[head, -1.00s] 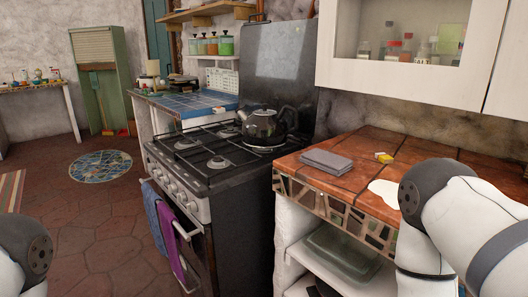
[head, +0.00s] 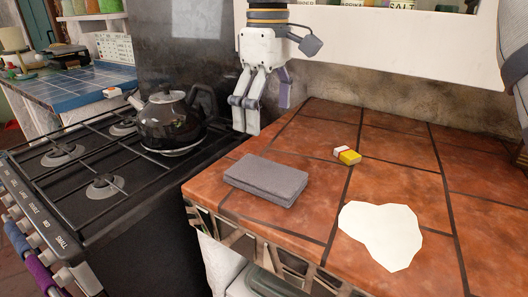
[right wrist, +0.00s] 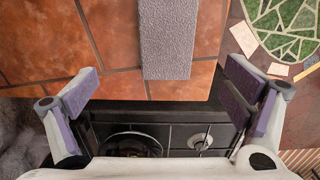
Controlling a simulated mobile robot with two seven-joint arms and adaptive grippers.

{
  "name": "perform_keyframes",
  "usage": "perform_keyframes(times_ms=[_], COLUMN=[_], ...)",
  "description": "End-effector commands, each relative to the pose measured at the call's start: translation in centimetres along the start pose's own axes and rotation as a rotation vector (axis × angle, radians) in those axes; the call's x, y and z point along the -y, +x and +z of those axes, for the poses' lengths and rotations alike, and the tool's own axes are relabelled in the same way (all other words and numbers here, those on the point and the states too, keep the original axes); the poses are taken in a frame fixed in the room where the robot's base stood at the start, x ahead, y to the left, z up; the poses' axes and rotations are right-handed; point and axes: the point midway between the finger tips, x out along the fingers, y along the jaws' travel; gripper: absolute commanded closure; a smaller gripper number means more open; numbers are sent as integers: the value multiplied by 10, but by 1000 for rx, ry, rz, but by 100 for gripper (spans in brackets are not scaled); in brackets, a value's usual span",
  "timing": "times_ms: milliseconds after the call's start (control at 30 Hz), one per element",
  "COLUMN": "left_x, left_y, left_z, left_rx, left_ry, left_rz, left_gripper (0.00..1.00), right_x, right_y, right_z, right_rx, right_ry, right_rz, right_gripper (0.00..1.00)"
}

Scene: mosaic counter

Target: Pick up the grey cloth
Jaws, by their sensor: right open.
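The grey cloth (head: 266,180) lies folded in a flat rectangle on the terracotta-tiled counter (head: 395,145), near its left edge by the stove. It also shows in the right wrist view (right wrist: 168,40), at the top middle. My right gripper (head: 264,108) hangs pointing down, behind the cloth in the head view, near where stove and counter meet. Its fingers are spread wide with nothing between them, and the cloth lies apart from them. In the right wrist view, its purple-padded fingers (right wrist: 166,104) stand at either side. My left gripper is not in view.
A dark kettle (head: 170,122) stands on the stove (head: 85,210), left of the gripper. A yellow-and-white block (head: 347,155) and a flat white patch (head: 382,234) lie right of the cloth. A white wall cabinet (head: 400,40) hangs over the counter's back.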

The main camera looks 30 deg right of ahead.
Motion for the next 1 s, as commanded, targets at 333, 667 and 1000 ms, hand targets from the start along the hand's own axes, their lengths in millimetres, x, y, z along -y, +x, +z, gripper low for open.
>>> perform_keyframes(times_ms=[333,667,1000], left_x=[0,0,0], left_y=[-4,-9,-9], left_z=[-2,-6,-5], left_rx=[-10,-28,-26], left_ry=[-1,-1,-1], left_rz=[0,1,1], left_gripper=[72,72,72], right_x=[1,9,8], right_y=[54,106,121], right_z=[1,1,0], right_rx=[1,0,-2], right_ry=[0,0,1], right_rz=[-2,-2,1], right_gripper=[6,6,8])
